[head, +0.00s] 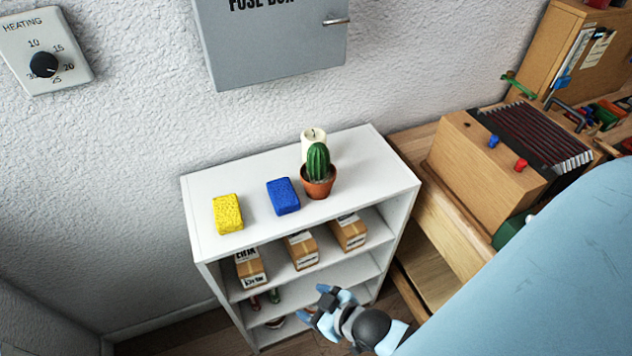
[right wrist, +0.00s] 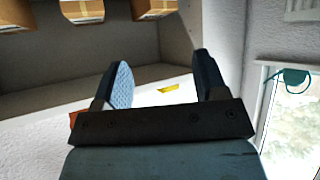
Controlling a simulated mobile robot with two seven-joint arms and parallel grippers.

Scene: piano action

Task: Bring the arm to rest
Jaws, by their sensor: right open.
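My right gripper (head: 322,306) is in front of the lower part of a white shelf unit (head: 225,252) in the head view, low in the picture. In the right wrist view its two fingers (right wrist: 163,78) stand wide apart, with nothing held between them. A small yellow patch (right wrist: 168,88) shows in the gap, beyond the fingers; I cannot tell what it is. My left gripper is not in view.
A yellow sponge (head: 227,213), a blue sponge (head: 283,196), a potted cactus (head: 318,170) and a white candle (head: 308,138) stand on the shelf top. Cardboard boxes (head: 301,249) sit below. A wooden piano-action block (head: 485,160) is on the bench at right.

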